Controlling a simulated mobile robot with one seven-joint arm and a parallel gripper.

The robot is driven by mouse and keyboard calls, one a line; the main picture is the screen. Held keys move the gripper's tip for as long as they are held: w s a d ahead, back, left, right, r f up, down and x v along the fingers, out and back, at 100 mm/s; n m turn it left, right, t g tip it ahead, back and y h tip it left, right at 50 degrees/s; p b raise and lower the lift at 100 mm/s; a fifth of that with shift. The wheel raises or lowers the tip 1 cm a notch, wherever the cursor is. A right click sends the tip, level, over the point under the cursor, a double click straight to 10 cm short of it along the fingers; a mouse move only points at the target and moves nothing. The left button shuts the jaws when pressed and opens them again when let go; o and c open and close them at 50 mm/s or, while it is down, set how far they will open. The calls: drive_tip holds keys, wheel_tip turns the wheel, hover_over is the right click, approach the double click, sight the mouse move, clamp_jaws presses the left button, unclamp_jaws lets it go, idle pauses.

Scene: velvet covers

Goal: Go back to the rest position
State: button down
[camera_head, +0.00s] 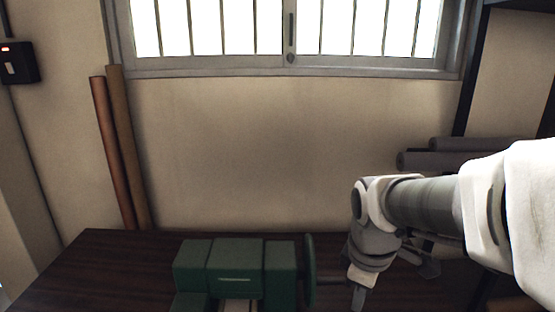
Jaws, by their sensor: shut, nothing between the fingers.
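My gripper (358,297) hangs down at the bottom of the view, right of the middle, with its fingertips near the lower picture edge. It is shut and holds nothing. My white and grey arm reaches in from the right. A green machine (236,262) with a round green wheel (309,270) on its right side stands on the dark wooden table (110,262). My gripper is just right of this wheel. I cannot tell how far apart they are in depth.
Two long rolls, one reddish (112,150) and one brown (130,160), lean against the wall behind the table's left part. Grey rolls (465,153) lie at the right behind my arm. A barred window (290,30) is above. The table's left part is clear.

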drive_tip(key=s+r+m+t, duration=0.3)
drive_tip(key=s+r+m, duration=0.3)
drive_tip(key=s+m, duration=0.3)
drive_tip(key=shift+s+a+r+m+t+y, duration=0.15)
drive_tip(key=shift+s+m+t+y, duration=0.2)
drive_tip(key=shift+m, duration=0.95)
idle(0.6)
